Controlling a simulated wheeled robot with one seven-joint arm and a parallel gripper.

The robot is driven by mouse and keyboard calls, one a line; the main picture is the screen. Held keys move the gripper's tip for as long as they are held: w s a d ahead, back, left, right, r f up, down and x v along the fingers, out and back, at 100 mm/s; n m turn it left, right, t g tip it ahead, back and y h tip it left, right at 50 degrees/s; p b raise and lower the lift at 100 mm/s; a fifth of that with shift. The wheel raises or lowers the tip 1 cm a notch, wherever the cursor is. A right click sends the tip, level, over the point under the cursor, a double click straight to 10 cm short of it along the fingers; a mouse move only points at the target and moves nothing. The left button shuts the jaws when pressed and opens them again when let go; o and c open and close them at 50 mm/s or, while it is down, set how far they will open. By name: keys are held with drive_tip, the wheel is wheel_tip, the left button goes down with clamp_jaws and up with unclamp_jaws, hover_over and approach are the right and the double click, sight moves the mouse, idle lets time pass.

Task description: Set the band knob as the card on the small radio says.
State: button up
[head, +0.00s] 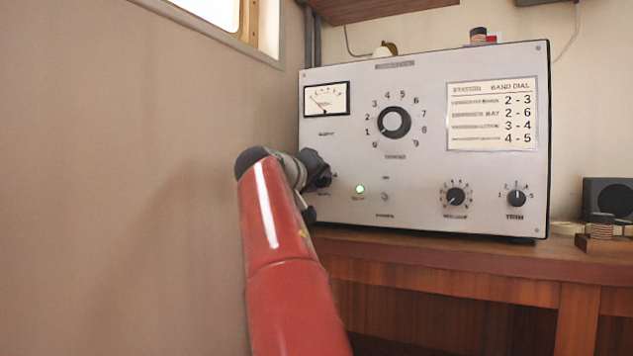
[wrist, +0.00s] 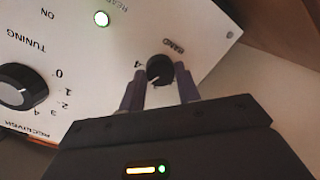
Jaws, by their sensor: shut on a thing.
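My gripper (wrist: 160,88) is shut on the black band knob (wrist: 159,68) at the lower left of the big grey receiver (head: 430,190). One finger lies on each side of the knob. A "4" and the word "BAND" show beside it in the wrist view; where its pointer stands I cannot tell surely. In the head view my gripper (head: 318,180) mostly hides the knob. A white card (head: 491,115) on the receiver's upper right lists stations with band and dial pairs 2-3, 2-6, 3-4 and 4-5; the station names are blurred. I cannot make out a small radio with a card.
The receiver also carries a large tuning knob (head: 394,123), a volume knob (head: 455,197), a trim knob (head: 516,198), a lit green lamp (head: 360,189) and a meter (head: 327,98). A wall (head: 120,180) stands close on the left. A dark box (head: 607,196) sits far right.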

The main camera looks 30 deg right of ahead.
drive_tip(key=shift+f, duration=0.15)
drive_tip(key=o, duration=1)
drive_tip(key=shift+c, duration=0.2)
drive_tip(key=shift+a, duration=0.1)
drive_tip(key=b+v, duration=0.2)
drive_tip(key=v, duration=0.5)
drive_tip(key=shift+s+a, duration=0.25)
